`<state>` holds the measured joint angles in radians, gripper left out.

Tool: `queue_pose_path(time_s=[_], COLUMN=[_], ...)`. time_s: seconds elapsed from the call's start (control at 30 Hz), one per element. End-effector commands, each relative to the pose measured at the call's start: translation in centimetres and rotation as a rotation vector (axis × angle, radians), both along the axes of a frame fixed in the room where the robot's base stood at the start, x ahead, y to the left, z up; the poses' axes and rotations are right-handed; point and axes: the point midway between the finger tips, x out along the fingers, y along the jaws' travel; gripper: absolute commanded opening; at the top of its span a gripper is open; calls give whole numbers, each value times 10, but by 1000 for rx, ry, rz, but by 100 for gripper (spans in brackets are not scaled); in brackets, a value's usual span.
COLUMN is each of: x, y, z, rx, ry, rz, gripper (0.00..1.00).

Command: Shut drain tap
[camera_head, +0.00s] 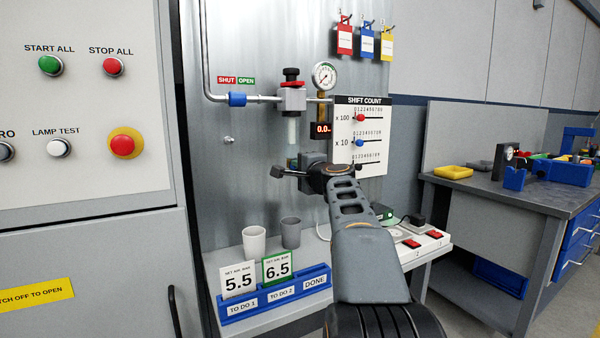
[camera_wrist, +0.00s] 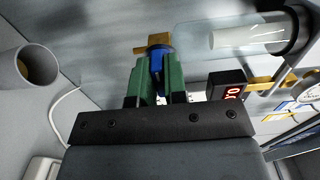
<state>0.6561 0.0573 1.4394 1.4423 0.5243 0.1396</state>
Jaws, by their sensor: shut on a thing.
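The drain tap shows in the wrist view as a brass body (camera_wrist: 153,46) with a blue lever (camera_wrist: 156,62), at the end of the clear filter bowl (camera_wrist: 205,40). My gripper (camera_wrist: 157,72) has its green fingers closed on the blue lever, one on each side. In the head view the clear bowl (camera_head: 293,130) hangs below the grey regulator (camera_head: 292,100). My wrist and arm cover the tap there, so the lever's full angle cannot be told.
A red digital display (camera_head: 321,129) and a gauge (camera_head: 324,75) sit beside the bowl. A shift count board (camera_head: 361,135) is close on the right. Two cups (camera_head: 254,244) and a blue card holder (camera_head: 274,294) stand on the shelf below. A blue valve handle (camera_head: 237,99) is on the pipe.

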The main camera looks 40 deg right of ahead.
Motion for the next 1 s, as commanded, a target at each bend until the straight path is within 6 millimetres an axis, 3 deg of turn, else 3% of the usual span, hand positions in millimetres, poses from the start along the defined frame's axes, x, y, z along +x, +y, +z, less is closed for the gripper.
queue_pose_path(time_s=[0.4, 0.43, 0.7, 1.0], x=[0, 0, 0, -4], y=[0, 0, 0, 0], z=[0, 0, 0, 0], rx=[-9, -9, -7, -7], ry=[2, 2, 2, 0], rz=[2, 2, 1, -1], gripper=[0, 14, 38, 38])
